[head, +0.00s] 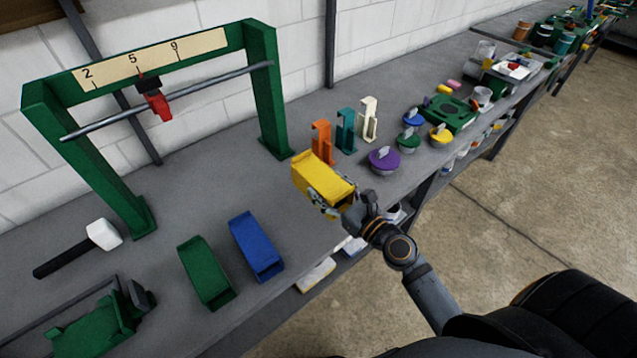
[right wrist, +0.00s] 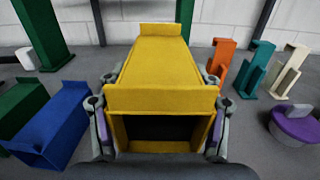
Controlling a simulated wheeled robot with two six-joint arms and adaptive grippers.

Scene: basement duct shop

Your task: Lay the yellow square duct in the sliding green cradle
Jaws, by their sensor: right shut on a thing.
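The yellow square duct (head: 318,178) is in my right gripper (head: 325,205), near the bench's front edge. In the right wrist view the fingers close on both sides of the duct (right wrist: 160,70), and its open dark end faces the camera. It appears raised, but I cannot tell how far above the bench. A green cradle-like piece (head: 90,332) with dark blocks sits beside a thin rail at the bottom left, partly cut off by the frame and empty as far as I see. My left gripper is not in view.
A green duct (head: 205,272) and a blue duct (head: 257,246) lie between the yellow duct and the cradle. Orange (head: 321,142), teal and cream brackets and a purple-lidded pot (head: 383,161) are nearby.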

